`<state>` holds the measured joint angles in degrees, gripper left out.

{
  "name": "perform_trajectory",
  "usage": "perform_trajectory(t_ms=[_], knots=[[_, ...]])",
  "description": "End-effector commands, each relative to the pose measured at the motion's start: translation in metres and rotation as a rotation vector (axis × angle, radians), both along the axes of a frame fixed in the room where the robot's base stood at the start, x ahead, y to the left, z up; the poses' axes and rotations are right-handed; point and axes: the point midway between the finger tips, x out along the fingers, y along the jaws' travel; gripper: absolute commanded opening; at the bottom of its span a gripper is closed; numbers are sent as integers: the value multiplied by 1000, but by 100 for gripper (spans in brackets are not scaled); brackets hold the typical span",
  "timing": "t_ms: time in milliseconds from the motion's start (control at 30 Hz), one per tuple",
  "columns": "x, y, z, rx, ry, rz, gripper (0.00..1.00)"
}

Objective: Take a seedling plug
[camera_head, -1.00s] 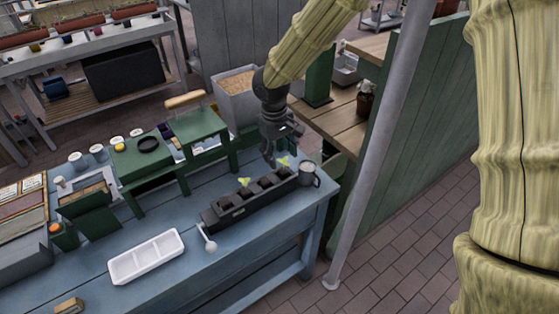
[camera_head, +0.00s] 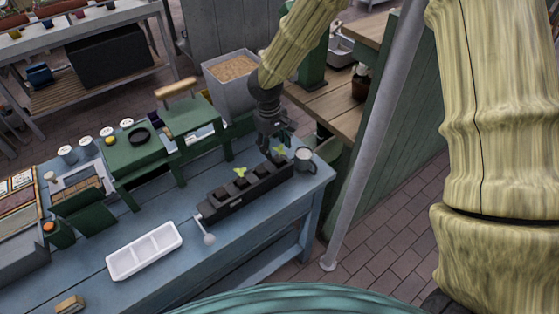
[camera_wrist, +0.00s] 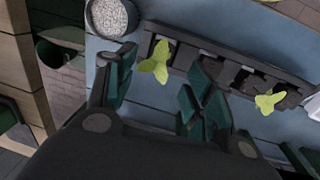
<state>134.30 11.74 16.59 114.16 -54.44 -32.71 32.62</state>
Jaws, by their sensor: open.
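A long dark plug tray (camera_head: 222,206) stands on the blue bench, with two leafy yellow-green seedlings in it. One seedling (camera_head: 279,151) is at the tray's right end, right at my gripper (camera_head: 276,148). The other seedling (camera_head: 240,173) is nearer the tray's middle. In the wrist view my gripper (camera_wrist: 162,82) is open and empty, its dark green fingers spread. The right-end seedling (camera_wrist: 157,62) shows in the gap between the fingertips, and the other seedling (camera_wrist: 267,102) lies to the right. I cannot tell whether a finger touches the tray.
A grey mug (camera_head: 304,160) stands close to the tray's right end; its pale grainy contents show in the wrist view (camera_wrist: 110,16). A white three-part tray (camera_head: 145,268) and a small round-ended scoop (camera_head: 208,238) are in front. Green stands (camera_head: 190,128) line the back. A pole (camera_head: 375,125) rises at right.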

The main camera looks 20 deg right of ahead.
Motion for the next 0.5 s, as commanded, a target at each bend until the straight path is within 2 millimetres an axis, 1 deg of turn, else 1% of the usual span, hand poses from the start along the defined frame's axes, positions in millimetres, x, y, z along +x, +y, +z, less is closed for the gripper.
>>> perform_trajectory(t_ms=[300, 500], knots=[[-2, -5, -30, 0, 2, 1, 53], [-1, -7, -44, 1, 0, 2, 53]])
